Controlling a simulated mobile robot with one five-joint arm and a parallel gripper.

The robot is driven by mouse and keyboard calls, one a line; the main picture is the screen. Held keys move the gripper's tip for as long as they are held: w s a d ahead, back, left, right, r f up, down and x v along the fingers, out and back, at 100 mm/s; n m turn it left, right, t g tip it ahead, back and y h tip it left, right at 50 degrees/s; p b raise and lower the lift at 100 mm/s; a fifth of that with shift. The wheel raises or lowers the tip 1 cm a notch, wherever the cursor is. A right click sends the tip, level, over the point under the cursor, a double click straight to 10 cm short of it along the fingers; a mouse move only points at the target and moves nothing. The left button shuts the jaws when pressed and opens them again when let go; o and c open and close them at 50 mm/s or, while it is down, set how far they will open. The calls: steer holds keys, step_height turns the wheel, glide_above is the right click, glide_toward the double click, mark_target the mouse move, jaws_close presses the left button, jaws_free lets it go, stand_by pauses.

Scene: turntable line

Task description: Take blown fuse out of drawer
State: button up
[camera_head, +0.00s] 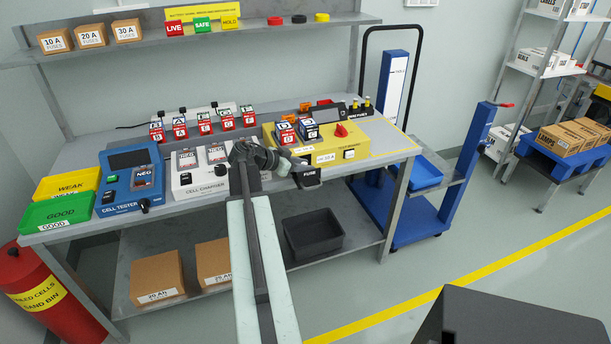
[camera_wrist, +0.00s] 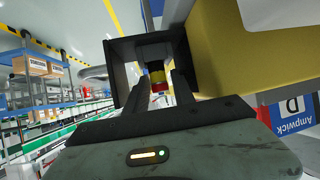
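The dark fuse drawer (camera_head: 309,178) juts out from the front of the yellow test board (camera_head: 349,147). In the wrist view the drawer (camera_wrist: 122,62) is a dark open box beside the yellow housing (camera_wrist: 225,55). A small fuse (camera_wrist: 157,77) with black, yellow and red bands shows inside it. My gripper (camera_wrist: 160,92) is open, its two dark fingers reaching into the drawer on either side of the fuse, with visible gaps. In the head view my gripper (camera_head: 291,162) is at the drawer, and the fuse is hidden.
A white cell charger (camera_head: 200,180) and a blue cell tester (camera_head: 128,180) stand to the left on the bench. Labelled cells (camera_head: 311,131) sit on the test board. A black bin (camera_head: 313,234) is on the lower shelf.

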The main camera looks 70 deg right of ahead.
jaws_close()
steer(key=shift+r, duration=0.1)
step_height(320, 180, up, 10)
steer(key=p, duration=1)
steer(key=shift+r, duration=0.1)
